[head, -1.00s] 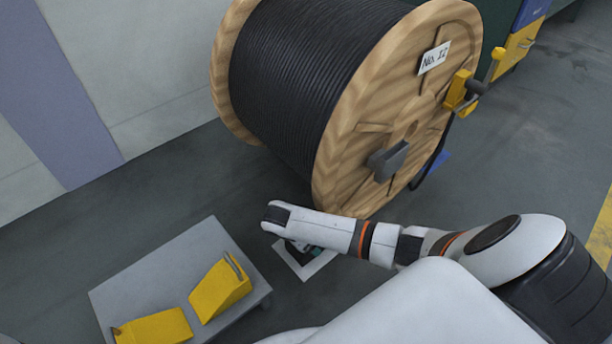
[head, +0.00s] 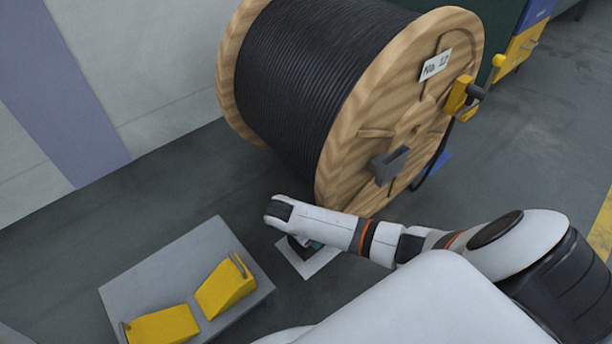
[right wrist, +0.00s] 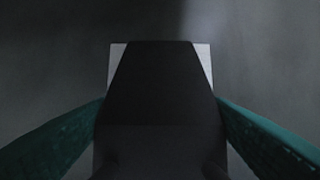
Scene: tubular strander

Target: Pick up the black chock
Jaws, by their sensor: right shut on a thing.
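The black chock (right wrist: 155,95) fills the middle of the right wrist view, with a white sheet showing at its sides. My right gripper (right wrist: 158,135) has its green fingers on both sides of the chock and is shut on it. In the head view my right arm reaches in from the right and mostly hides the gripper (head: 312,244); a dark bit of the chock (head: 298,246) shows over the white sheet (head: 318,264) on the floor. I cannot tell whether the chock touches the sheet. My left gripper is not in view.
A large wooden cable reel (head: 345,165) with black cable stands just beyond my right arm. A grey low platform (head: 165,270) at lower left bears two yellow chocks (head: 226,286). A wall is at upper left.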

